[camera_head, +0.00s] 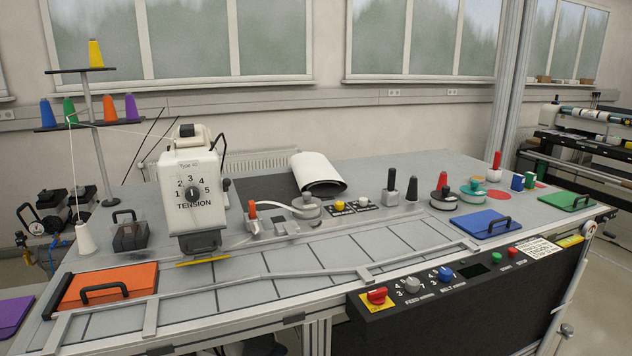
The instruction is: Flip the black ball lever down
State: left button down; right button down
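A small black lever with a rounded end (226,184) stands at the right side of the white tension machine head (192,170), left of centre. It looks upright or nearly so; it is too small to tell its exact angle. Two other black handles stand upright farther right: one with a cylindrical grip (391,181) on a light block, and a tapered one (412,189). I cannot tell for sure which is the black ball lever, though the one on the machine head fits best. Neither of my grippers is in view.
An orange hatch (140,278) with a black handle lies front left, a blue one (485,224) and a green one (565,201) at right. A black control panel (470,290) fronts the table. A thread stand (97,140) rises at left. The slatted grey strip is clear.

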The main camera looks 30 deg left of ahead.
aim_at(226, 182)
jog(key=i+l+u, duration=0.2)
jog(key=l+u, duration=0.25)
jog(key=l, duration=0.15)
jog(key=u, duration=1.3)
